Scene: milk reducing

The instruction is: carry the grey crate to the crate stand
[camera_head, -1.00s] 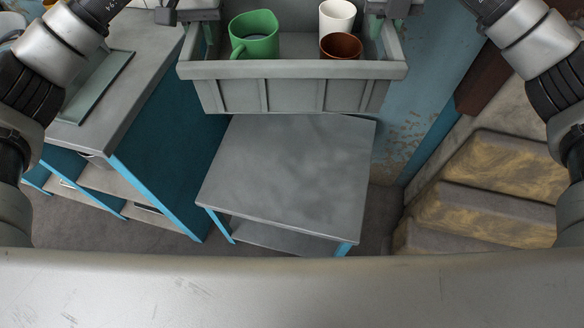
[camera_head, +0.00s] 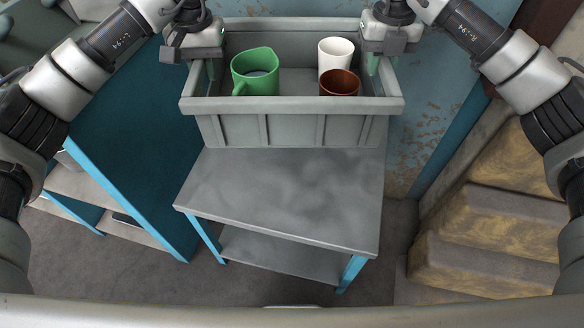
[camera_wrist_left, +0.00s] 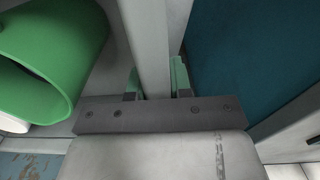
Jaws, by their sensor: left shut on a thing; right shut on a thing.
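The grey crate (camera_head: 290,105) is in the upper middle of the head view, upright, over the back part of a grey-topped table with blue legs (camera_head: 280,195), which looks like the crate stand. I cannot tell whether its bottom touches the top. It holds a green mug (camera_head: 255,72), a white cup (camera_head: 336,54) and a brown cup (camera_head: 339,83). My left gripper (camera_head: 208,68) is shut on the crate's left wall; in the left wrist view its fingers (camera_wrist_left: 158,82) straddle the rim. My right gripper (camera_head: 375,62) is shut on the right wall, its fingertips partly hidden.
A blue-sided workbench (camera_head: 125,140) with lower shelves stands close on the left. Brown-yellow stepped blocks (camera_head: 490,235) are on the right. A worn blue wall (camera_head: 430,110) is behind. The front of the table top is bare.

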